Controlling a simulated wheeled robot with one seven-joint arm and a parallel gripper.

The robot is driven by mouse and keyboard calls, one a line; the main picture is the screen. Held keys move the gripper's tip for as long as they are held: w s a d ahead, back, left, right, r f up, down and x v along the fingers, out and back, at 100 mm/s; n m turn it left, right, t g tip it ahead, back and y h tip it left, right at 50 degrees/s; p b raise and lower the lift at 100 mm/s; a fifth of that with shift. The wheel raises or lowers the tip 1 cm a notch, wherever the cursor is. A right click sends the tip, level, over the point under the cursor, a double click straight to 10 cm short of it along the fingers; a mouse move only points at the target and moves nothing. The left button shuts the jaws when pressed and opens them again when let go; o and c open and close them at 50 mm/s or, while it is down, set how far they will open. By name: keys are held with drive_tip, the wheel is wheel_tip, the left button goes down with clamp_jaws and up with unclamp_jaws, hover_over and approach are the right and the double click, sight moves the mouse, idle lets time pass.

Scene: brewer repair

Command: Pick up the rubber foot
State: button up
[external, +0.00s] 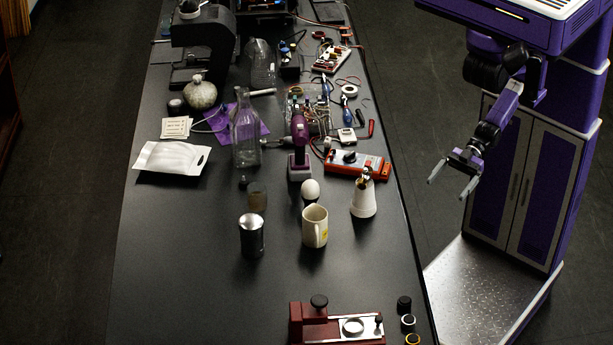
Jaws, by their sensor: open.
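My gripper (447,190) is open and empty. It hangs over the floor to the right of the long dark table (180,270), clear of the table edge. I cannot say for sure which thing is the rubber foot. A small dark piece (243,183) lies below the clear glass bottle and may be it, but it is too small to tell. A black short cylinder (404,305) stands at the table's front right edge, with a light-ringed one (407,322) and a yellow-ringed one (412,339) in front of it.
A red device (309,327) stands at the front. A mug (315,228), a dark canister (251,236), a white cone-shaped item (363,198), a purple drill (300,150) and the glass bottle (245,130) stand mid-table. Tools crowd the back. The front left is clear.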

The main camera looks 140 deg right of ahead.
idle(0.4)
drive_tip(key=c, duration=0.9)
drive_tip(key=shift+c, duration=0.2)
